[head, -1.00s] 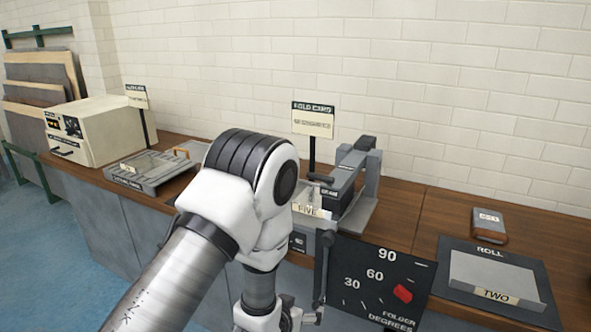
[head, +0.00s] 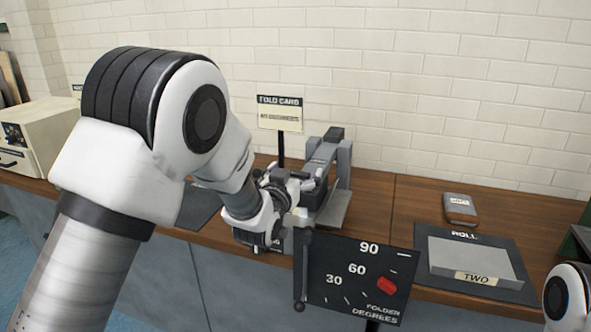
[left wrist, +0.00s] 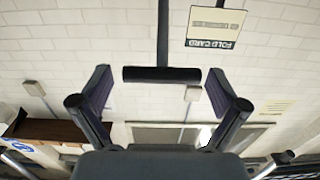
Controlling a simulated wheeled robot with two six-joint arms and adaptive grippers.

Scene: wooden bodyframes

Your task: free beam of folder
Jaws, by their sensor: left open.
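Whether this bar belongs to the folder's beam I cannot tell. The folder's degree dial (head: 358,280) has a red pointer past 60. My right gripper is out of view.
A dark upright rod (head: 302,270) stands left of the dial. A ROLL mat (head: 450,245) with a grey block labelled TWO (head: 470,262) lies to the right, a small grey box (head: 460,208) behind it. A cream machine (head: 35,140) is at far left.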

